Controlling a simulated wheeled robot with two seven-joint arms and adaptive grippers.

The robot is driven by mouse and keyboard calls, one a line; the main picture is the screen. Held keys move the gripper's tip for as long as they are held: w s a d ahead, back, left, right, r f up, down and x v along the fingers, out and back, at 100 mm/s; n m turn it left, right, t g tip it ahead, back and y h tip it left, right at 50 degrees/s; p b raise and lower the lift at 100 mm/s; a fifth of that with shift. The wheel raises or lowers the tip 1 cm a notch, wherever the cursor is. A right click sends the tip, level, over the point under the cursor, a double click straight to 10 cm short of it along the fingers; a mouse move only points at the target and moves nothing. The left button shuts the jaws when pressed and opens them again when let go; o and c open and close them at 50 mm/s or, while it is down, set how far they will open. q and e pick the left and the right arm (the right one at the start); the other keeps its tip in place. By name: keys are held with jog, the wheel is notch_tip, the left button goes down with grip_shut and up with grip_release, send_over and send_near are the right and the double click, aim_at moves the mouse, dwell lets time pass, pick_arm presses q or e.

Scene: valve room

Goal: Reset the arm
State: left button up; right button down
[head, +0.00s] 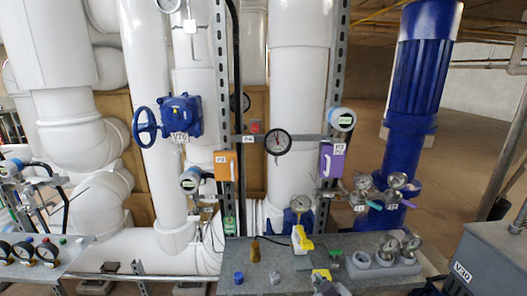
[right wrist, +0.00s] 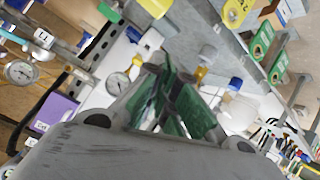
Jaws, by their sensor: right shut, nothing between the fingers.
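My right gripper (head: 326,284) shows small at the bottom edge of the head view, over the front of the grey bench (head: 310,286). In the right wrist view, the green-padded fingers of my right gripper (right wrist: 172,82) are shut with nothing between them. Most of my right arm is hidden below the head view. My left gripper is in neither view.
The bench holds a brass-coloured piece (head: 255,250), a blue cap (head: 239,278), a yellow-and-white item (head: 302,240) and a grey block with gauges (head: 385,262). Behind stand white pipes (head: 297,110), a blue valve (head: 181,115) and a blue column (head: 422,75). A grey box (head: 490,262) stands right.

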jog(key=s+d+f+m+g, duration=0.2)
jog(key=s+d+f+g, duration=0.15)
jog(key=s+f, duration=0.45)
jog(key=s+d+f+m+g, duration=0.1)
jog(key=s+d+f+g, duration=0.3)
jog(key=s, duration=0.6)
jog(key=s+f+g, duration=0.2)
jog(key=s+f, duration=0.1)
jog(key=f, duration=3.2)
jog(key=s+d+f+g, duration=0.1)
jog(key=s+d+f, duration=0.2)
jog(key=s+f, duration=1.6)
jog(key=shift+s+h, duration=0.3)
jog(key=shift+s, duration=1.15)
